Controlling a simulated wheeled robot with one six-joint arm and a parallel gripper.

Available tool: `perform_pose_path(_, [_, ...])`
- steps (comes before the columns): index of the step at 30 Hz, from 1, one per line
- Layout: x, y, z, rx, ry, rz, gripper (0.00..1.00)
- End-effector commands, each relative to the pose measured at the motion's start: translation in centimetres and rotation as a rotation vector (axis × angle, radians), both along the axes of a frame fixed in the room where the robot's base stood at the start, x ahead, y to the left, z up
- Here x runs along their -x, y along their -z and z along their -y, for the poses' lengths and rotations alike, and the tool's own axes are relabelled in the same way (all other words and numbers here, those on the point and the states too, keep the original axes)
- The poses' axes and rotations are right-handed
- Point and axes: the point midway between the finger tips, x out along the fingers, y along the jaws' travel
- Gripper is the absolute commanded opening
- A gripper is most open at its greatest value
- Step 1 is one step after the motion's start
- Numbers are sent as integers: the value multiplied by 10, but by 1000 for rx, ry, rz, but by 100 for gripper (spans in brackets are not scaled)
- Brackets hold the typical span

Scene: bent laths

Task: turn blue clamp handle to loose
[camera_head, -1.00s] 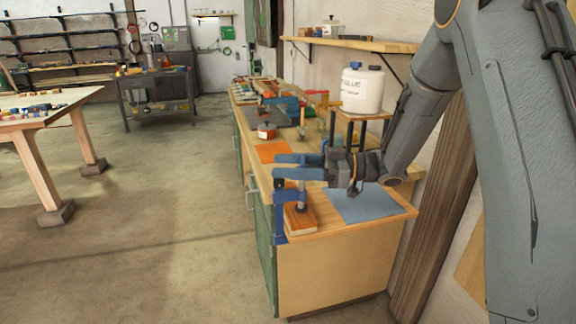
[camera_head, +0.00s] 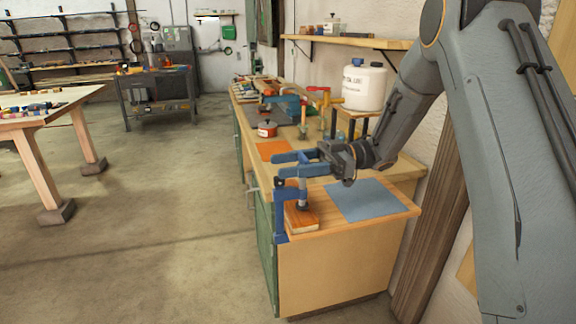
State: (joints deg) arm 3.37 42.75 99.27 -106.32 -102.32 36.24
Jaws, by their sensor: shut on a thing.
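The blue clamp (camera_head: 281,212) stands at the near left corner of the wooden workbench, its bar upright at the bench edge. Its screw (camera_head: 303,196) comes down on a reddish-brown wooden block (camera_head: 301,218). My gripper (camera_head: 296,165) reaches in from the right, just above the clamp, with its two blue fingers pointing left. It is shut on the clamp handle at the top of the screw. The fingers largely hide the handle, and its turn angle cannot be read.
A blue-grey mat (camera_head: 366,200) lies right of the block. An orange mat (camera_head: 272,151), a red pot (camera_head: 267,129) and a white glue jug (camera_head: 363,88) are farther back. A wall shelf (camera_head: 350,42) hangs above.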

Motion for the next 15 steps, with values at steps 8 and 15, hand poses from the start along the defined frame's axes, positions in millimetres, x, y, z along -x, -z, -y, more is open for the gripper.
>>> perform_pose_path(8, [0,-1,0,-1,1,1,69])
perform_pose_path(15, [0,0,1,0,1,1,69])
